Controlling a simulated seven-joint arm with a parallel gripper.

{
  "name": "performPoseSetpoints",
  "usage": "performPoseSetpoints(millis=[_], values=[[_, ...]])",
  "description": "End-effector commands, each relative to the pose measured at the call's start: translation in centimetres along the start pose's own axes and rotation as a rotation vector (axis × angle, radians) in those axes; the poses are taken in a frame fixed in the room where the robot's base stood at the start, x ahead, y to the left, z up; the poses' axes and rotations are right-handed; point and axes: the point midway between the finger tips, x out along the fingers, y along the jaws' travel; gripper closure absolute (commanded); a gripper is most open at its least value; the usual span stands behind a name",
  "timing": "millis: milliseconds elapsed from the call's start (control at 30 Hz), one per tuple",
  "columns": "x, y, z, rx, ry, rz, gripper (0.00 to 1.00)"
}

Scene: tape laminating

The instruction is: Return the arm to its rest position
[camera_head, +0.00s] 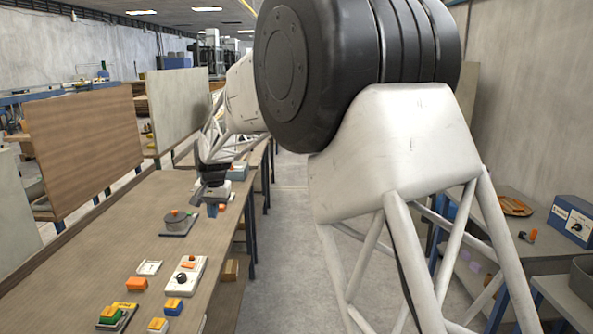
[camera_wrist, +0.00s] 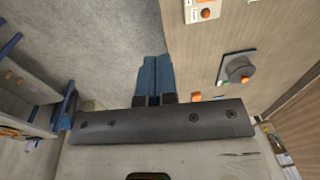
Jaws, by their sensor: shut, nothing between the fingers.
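My gripper (camera_head: 211,207) hangs over the right edge of the long wooden workbench (camera_head: 120,235) in the head view, near its far half. In the wrist view my gripper (camera_wrist: 156,72) shows its two blue fingers side by side, shut with nothing between them. Floor and the bench edge lie below the fingertips. My white arm with its black joint fills the middle and right of the head view and hides part of the aisle.
A round grey device (camera_head: 178,222) stands on the bench left of my gripper. A white control box (camera_head: 186,275) and several small coloured blocks lie nearer. A brown panel (camera_head: 85,145) stands along the left. A grey side table (camera_head: 540,240) with a blue box (camera_head: 572,220) is at right.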

Motion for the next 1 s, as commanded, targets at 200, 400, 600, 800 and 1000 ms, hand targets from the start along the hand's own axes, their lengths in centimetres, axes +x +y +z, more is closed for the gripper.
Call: performPoseSetpoints(millis=[200, 400, 600, 800, 1000], values=[[-3.8, 5.9, 2.6, 0.003, 0.022, 0.002, 1.0], [-6.6, 10.9, 5.5, 0.004, 0.042, 0.006, 1.0], [-8.9, 15.7, 8.9, 0.004, 0.059, 0.012, 1.0], [-10.9, 20.2, 12.6, 0.004, 0.078, 0.018, 1.0], [-12.3, 24.5, 16.7, 0.005, 0.094, 0.026, 1.0]])
